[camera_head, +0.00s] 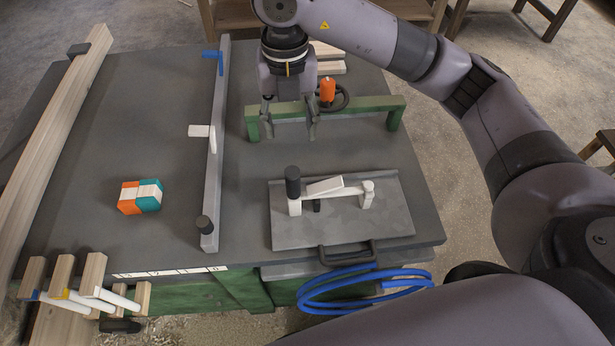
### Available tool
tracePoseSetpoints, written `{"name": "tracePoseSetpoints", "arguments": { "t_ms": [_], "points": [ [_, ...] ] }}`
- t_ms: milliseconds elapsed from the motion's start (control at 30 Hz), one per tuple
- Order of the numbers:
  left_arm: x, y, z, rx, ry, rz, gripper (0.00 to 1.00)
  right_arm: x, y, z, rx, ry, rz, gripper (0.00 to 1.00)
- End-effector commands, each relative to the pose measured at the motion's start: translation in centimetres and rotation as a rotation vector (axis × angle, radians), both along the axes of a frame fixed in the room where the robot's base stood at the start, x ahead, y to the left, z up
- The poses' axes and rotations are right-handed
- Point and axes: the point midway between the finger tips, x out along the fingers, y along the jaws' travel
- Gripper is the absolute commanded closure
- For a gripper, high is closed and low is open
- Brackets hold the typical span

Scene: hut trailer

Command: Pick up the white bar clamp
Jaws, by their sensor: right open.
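A white clamp-like tool (345,192) with a black upright handle at its left end lies on a grey tray (390,222) at the front right of the dark worktable; it looks like the white bar clamp. My right gripper (290,128) points down with its fingers apart and empty. In the picture it is above and slightly left of the tool, apart from it, in front of a green bracket (365,104). My left gripper is not in view.
A long grey bar (216,150) with blue and white fittings runs along the table. Orange, white and teal blocks (140,196) lie left. A wooden beam (60,135) lies at the left edge. Blue hose (350,285) hangs at the front. An orange-handled wheel (327,92) stands behind.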

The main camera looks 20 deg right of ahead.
Motion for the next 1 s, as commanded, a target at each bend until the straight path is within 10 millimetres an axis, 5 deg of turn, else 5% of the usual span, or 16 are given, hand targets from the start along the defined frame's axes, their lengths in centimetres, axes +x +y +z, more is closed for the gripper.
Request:
{"name": "tracePoseSetpoints", "arguments": {
  "t_ms": [433, 800, 1000],
  "points": [
    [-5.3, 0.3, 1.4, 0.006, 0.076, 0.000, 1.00, -0.3, 0.0, -8.0, -0.001, 0.008, 0.000, 0.51],
    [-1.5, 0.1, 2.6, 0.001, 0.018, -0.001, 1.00, -0.3, 0.2, -12.2, 0.001, 0.003, 0.002, 0.51],
    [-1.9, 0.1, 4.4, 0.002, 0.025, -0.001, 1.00, -1.1, 0.7, -14.6, 0.000, 0.007, 0.002, 0.51]
  ]
}}
